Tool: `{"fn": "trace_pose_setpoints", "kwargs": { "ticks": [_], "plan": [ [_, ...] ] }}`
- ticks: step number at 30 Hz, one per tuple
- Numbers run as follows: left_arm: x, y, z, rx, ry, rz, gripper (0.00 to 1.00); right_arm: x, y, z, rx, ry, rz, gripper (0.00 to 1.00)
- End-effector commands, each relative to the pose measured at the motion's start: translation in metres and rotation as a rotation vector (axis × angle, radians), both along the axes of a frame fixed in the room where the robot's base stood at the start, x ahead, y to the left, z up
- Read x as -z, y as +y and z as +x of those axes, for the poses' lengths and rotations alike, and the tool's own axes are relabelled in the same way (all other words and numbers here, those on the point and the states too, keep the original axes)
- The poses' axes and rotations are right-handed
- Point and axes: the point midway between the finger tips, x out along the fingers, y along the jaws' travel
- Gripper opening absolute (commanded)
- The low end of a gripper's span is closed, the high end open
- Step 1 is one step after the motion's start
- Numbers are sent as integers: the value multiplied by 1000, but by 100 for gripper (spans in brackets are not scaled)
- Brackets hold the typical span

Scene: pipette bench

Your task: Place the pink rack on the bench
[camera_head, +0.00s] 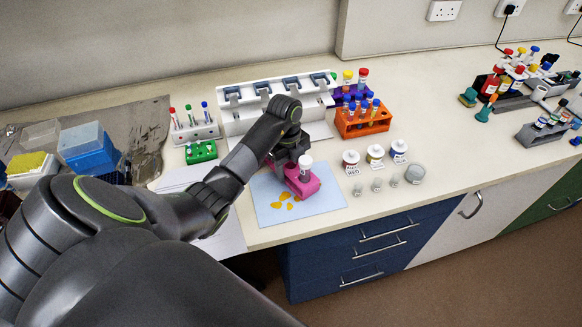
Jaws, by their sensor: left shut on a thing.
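The pink rack (303,185) is a small block with a white-capped tube (305,162) upright in it. It is over the right half of the light blue mat (328,200) near the bench's front edge. I cannot tell whether its underside touches the mat. My left gripper (287,165) reaches down from behind and is shut on the pink rack; its fingertips are partly hidden. The cream bench (440,140) spans the view. My right gripper is not in view.
Orange spots (284,197) mark the mat. An orange tube rack (364,122) and several small jars (375,153) stand to the right, a green rack (201,151) to the left. A white pipette stand (231,108) is behind. Clear bench lies further right.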

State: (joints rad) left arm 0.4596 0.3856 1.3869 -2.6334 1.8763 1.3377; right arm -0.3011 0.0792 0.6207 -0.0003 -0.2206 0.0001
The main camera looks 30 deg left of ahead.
Motion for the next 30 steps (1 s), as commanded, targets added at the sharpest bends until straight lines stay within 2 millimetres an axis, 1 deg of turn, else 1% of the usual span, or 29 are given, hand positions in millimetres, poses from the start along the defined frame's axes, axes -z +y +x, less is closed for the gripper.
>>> {"fn": "trace_pose_setpoints", "kwargs": {
  "ticks": [3,4,8,16,19,20,23,24,27,28,30],
  "plan": [
    [4,0,0,0,-1,0,29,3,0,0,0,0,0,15],
    [2,0,0,0,0,0,58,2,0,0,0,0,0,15],
    [2,0,0,0,0,0,75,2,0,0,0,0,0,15],
    [2,0,0,0,0,0,76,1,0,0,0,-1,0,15],
    [-3,0,0,0,-1,0,76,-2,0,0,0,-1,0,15],
    [-4,0,1,1,-3,0,76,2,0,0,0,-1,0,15],
    [-17,3,2,0,-6,1,76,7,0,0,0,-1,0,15],
    [-25,4,3,2,-8,3,76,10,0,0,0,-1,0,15],
    [-50,7,3,1,-7,3,76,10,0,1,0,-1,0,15],
    [-59,7,3,1,-4,2,76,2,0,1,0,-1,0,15],
    [-70,7,3,0,-1,0,76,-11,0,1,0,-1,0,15]
  ]
}}
